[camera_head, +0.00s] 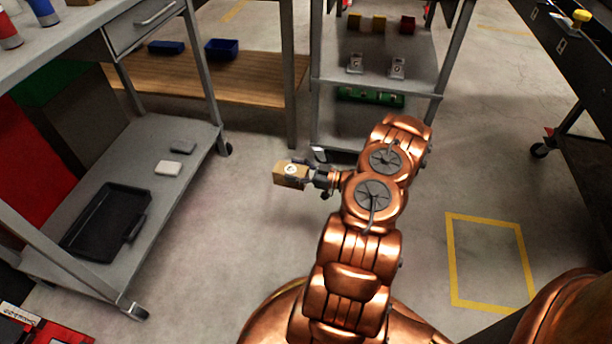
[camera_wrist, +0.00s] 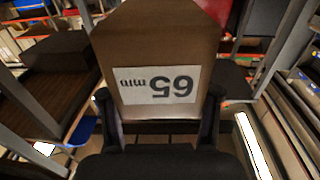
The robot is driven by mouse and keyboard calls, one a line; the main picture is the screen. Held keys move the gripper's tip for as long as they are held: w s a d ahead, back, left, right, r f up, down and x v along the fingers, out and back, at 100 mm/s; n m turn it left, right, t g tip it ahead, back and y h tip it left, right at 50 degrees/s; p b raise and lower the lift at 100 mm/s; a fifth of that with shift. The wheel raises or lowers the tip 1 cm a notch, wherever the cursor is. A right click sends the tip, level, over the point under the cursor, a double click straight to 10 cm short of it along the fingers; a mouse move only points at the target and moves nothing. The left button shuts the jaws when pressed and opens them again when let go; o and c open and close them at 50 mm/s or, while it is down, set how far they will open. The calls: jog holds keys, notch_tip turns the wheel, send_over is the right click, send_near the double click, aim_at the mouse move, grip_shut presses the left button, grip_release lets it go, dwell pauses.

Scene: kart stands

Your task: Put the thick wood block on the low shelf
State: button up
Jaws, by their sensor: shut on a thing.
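The thick wood block (camera_head: 289,176) is a light brown block in my gripper (camera_head: 312,177), held in the air over the open floor in the head view. In the wrist view the block (camera_wrist: 160,50) fills the upper middle, with a white label reading "65 mm" upside down. My gripper's fingers (camera_wrist: 160,118) are shut on it from both sides. The low shelf of the grey cart at left (camera_head: 190,135) lies left of the block, apart from it. Another cart's grey lower shelf (camera_head: 335,134) stands behind my gripper.
On the left low shelf are a black tray (camera_head: 105,220), a white block (camera_head: 168,168) and a dark grey block (camera_head: 183,149). The back cart holds small coloured blocks (camera_head: 379,24) and a green item (camera_head: 370,97). Cart posts bound both shelves. A yellow floor rectangle (camera_head: 450,260) lies at right.

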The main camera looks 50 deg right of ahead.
jog(key=w+a+r+m+h, duration=0.1)
jog(key=w+a+r+h, duration=0.1)
jog(key=w+a+r, duration=0.7)
jog(key=w+a+r+m+t+h, duration=0.1)
jog(key=w+a+r+m+h, duration=0.1)
jog(key=w+a+r, duration=0.7)
jog(key=w+a+r+m+h, duration=0.2)
jog(key=w+a+r, duration=0.7)
jog(key=a+r, duration=0.6)
notch_tip(320, 180, up, 6)
jog(key=shift+w+f+t+h, duration=0.25)
jog(key=shift+t+h, duration=0.15)
jog(key=shift+h, duration=0.5)
jog(key=shift+r, duration=0.15)
